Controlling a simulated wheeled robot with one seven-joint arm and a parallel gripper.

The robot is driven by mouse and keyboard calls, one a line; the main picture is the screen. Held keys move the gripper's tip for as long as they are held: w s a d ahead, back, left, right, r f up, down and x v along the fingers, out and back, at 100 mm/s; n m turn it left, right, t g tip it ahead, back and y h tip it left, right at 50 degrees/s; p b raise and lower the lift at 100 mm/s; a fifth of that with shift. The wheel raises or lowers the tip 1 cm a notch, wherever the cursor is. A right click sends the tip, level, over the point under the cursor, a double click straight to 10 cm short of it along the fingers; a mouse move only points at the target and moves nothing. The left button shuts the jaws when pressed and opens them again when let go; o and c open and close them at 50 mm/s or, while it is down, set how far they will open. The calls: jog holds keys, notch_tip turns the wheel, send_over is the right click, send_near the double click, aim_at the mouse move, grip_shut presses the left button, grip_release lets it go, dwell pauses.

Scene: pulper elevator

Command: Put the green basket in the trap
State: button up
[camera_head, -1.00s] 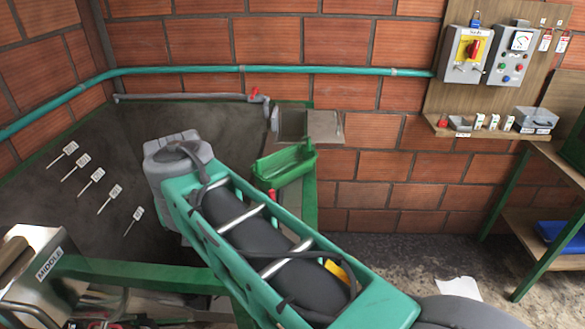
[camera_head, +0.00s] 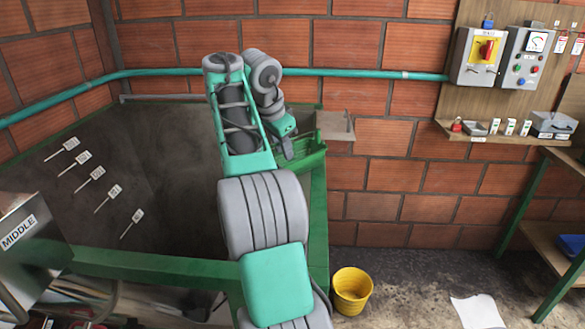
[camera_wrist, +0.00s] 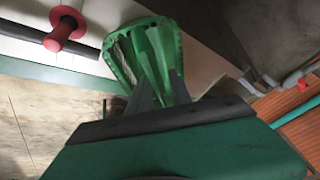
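The green basket (camera_head: 312,150) sits at the back right corner of the dark tank, below the grey metal box with a hinged flap (camera_head: 336,125), which may be the trap. My gripper (camera_head: 287,148) is at the basket's left side, and my arm hides part of the basket. In the wrist view the basket (camera_wrist: 150,48) is straight ahead. My gripper's two dark fingers (camera_wrist: 160,82) stand apart, with a green part of the basket showing between them. I cannot tell whether they touch it.
The dark tank (camera_head: 150,165) with a green rim lies to the left. A yellow bucket (camera_head: 351,290) stands on the floor at right. A teal pipe (camera_head: 380,74) runs along the brick wall. A red handle (camera_wrist: 65,28) shows in the wrist view. A control panel (camera_head: 475,52) hangs at right.

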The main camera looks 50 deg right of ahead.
jog(key=shift+w+d+f, duration=0.1)
jog(key=shift+d+f, duration=0.15)
jog(key=shift+f, duration=0.4)
jog(key=shift+r, duration=0.15)
jog(key=shift+c, duration=0.3)
grip_shut()
